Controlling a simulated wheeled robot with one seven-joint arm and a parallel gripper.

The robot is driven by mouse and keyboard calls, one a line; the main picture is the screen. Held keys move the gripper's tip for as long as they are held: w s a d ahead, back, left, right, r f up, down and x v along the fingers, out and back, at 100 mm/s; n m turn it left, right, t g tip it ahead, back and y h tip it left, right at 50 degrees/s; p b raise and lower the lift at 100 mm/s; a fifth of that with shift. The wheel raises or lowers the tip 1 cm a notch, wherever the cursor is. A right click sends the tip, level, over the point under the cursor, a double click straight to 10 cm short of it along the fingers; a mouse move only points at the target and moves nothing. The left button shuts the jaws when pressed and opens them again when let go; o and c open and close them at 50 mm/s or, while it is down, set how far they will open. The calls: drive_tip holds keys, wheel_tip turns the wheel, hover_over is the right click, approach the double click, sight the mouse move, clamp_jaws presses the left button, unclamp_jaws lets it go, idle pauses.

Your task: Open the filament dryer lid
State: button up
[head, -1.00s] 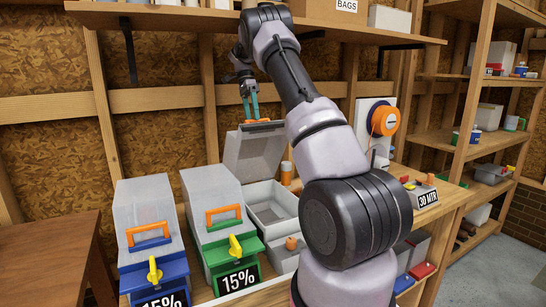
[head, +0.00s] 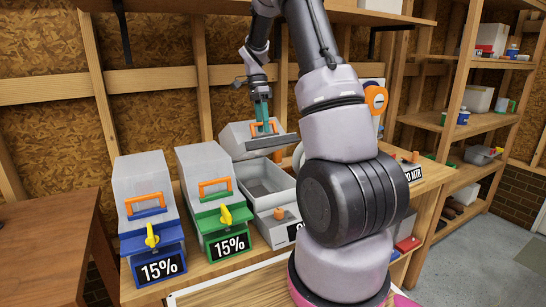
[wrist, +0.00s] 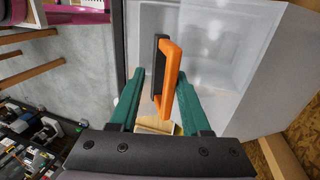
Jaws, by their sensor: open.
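The third dryer (head: 290,197), grey with an orange knob, has its translucent lid (head: 238,139) raised at the back, tilted, with the grey bin inside exposed. Its orange handle (head: 256,128) is on the lid's front face, above the dark rim. The label is mostly hidden by my arm. My gripper (head: 263,122) reaches down to this handle. In the wrist view, my open green fingers (wrist: 166,98) stand on either side of the orange handle (wrist: 170,75), with the pale lid (wrist: 225,55) behind it. I cannot tell whether a finger touches the handle.
Two closed dryers, blue (head: 150,240) and green (head: 222,218), both labelled 15%, stand to the left. An orange-hubbed spool (head: 376,98) is behind my arm. A shelf (head: 330,12) overhangs the bench. A wooden table (head: 45,240) is at far left, shelving (head: 480,125) at right.

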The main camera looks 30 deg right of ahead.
drive_tip(key=s+f+t, duration=0.3)
drive_tip(key=s+f, duration=0.3)
drive_tip(key=f, duration=0.3)
drive_tip(key=shift+s, duration=0.2)
drive_tip(key=shift+d, duration=0.15)
drive_tip(key=shift+w+r, duration=0.25)
drive_tip(key=shift+r, duration=1.8)
drive_tip(key=shift+w+r, duration=0.3)
drive_tip(key=shift+r, duration=1.75)
drive_tip(key=shift+w+r, duration=0.25)
drive_tip(key=shift+r, duration=1.8)
